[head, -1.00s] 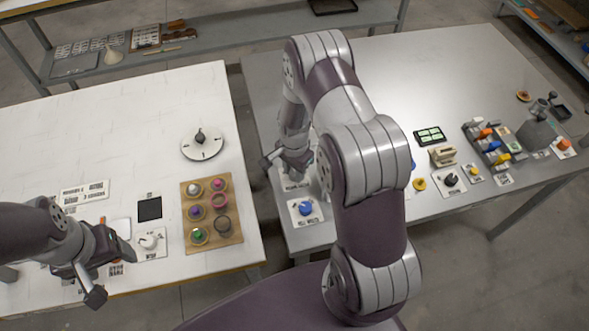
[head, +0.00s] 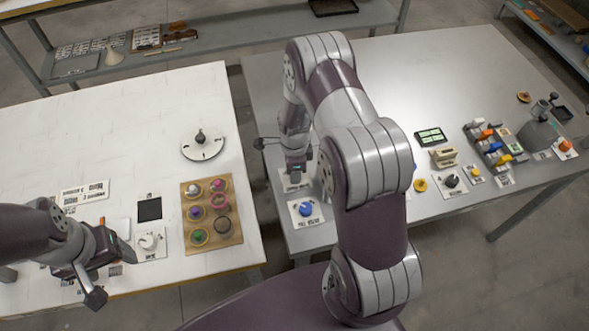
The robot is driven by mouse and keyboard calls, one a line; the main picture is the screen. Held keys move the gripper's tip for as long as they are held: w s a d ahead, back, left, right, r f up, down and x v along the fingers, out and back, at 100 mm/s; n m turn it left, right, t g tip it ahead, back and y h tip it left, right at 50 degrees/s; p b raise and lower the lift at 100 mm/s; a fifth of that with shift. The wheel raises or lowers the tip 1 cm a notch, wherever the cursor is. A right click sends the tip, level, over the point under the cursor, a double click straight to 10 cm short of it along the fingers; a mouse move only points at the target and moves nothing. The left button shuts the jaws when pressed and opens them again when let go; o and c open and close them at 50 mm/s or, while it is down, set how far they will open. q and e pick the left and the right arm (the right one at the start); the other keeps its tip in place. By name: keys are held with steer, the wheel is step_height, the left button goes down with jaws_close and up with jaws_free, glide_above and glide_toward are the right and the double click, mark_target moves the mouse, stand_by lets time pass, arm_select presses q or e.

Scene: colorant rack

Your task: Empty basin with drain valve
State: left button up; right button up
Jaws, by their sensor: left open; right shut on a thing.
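My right gripper (head: 298,174) points down over a small white labelled plate (head: 287,186) near the left edge of the grey table. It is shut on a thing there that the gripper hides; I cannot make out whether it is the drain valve. A blue knob (head: 306,208) on a white plate sits just in front of it. I cannot make out a basin; my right arm covers much of that area. My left gripper (head: 105,272) is open and empty over the front of the white table, left of a white dial (head: 148,241).
A wooden tray (head: 212,242) with several coloured pots and a round turntable (head: 203,147) stand on the white table (head: 110,130). A colourful lever rack (head: 490,150), a cream block (head: 443,156) and knobs stand on the grey table's right. The grey table's back is clear.

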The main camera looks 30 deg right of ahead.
steer(key=shift+w+r, duration=0.1)
steer(key=shift+w, duration=0.05)
stand_by(0.4)
steer(key=o, duration=1)
steer(key=shift+o, duration=0.2)
steer(key=shift+r, duration=0.1)
step_height(320, 180, up, 12)
steer(key=b, duration=0.1)
steer(key=shift+r, duration=0.25)
